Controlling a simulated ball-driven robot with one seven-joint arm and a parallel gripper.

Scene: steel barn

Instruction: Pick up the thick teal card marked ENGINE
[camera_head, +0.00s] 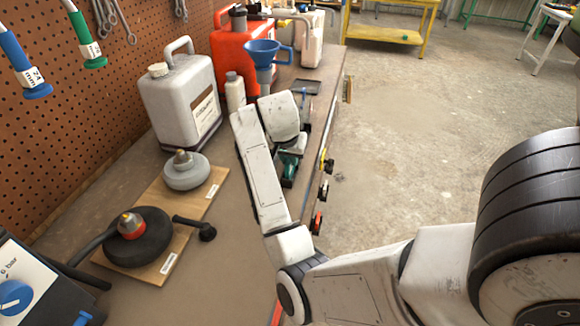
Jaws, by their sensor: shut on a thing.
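A small dark teal piece (289,168), which fits the teal card, shows just below my wrist near the right edge of the bench. Its ENGINE marking cannot be read at this size. My gripper (291,156) points down at the teal piece and is shut on it. My forearm and wrist hide most of the gripper and part of the piece. I cannot tell whether the piece touches the bench top.

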